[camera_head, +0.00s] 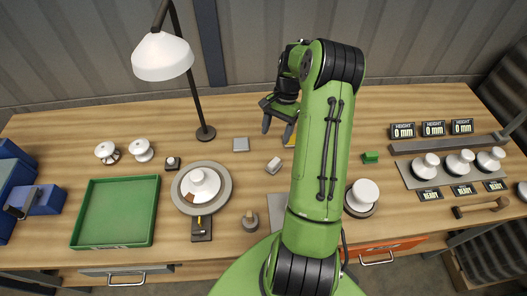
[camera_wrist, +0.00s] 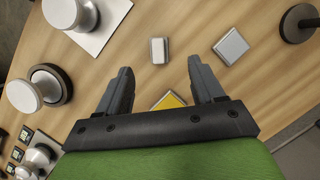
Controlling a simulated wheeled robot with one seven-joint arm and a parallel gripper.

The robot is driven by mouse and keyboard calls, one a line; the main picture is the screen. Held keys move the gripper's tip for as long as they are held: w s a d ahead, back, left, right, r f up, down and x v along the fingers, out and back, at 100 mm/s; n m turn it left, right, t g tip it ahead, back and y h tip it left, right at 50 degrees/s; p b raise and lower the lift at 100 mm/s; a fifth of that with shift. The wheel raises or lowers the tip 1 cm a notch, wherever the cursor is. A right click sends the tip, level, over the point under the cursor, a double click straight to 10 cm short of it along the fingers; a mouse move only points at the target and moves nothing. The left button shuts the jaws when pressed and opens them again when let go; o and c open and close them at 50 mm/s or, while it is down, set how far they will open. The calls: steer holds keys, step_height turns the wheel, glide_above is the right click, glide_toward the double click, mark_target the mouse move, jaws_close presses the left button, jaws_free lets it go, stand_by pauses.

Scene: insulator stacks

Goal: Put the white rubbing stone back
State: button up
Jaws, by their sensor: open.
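A small whitish block (camera_head: 274,165), which looks like the rubbing stone, lies on the wooden table near the middle. It also shows in the wrist view (camera_wrist: 159,50), beyond my fingertips. A flat grey square (camera_head: 241,144) lies behind and left of it, apart from it, and is to the right in the wrist view (camera_wrist: 231,46). My gripper (camera_head: 277,127) is open and empty above the table, behind the block. Both fingers show in the wrist view (camera_wrist: 160,68). A yellow-topped piece (camera_wrist: 168,101) lies below them, partly hidden by my gripper body.
A lamp base (camera_head: 205,133) stands back left of the grey square. A white insulator on a round plate (camera_head: 186,206) and a green tray (camera_head: 88,196) are left. Another insulator (camera_head: 364,194) stands right of my arm. Table is clear around the block.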

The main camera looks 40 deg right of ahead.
steer(key=s+a+r+n+t+h, duration=0.15)
steer(key=a+r+n, duration=0.25)
steer(key=a+r, duration=0.4)
steer(key=s+a+r+n+t+h, duration=0.1)
steer(key=s+a+r+n+h, duration=0.15)
steer(key=a+r, duration=0.55)
steer(key=s+a+r+n+t, duration=0.4)
steer(key=s+a+n, duration=0.4)
steer(key=s, duration=0.5)
steer(key=shift+a, duration=0.45)
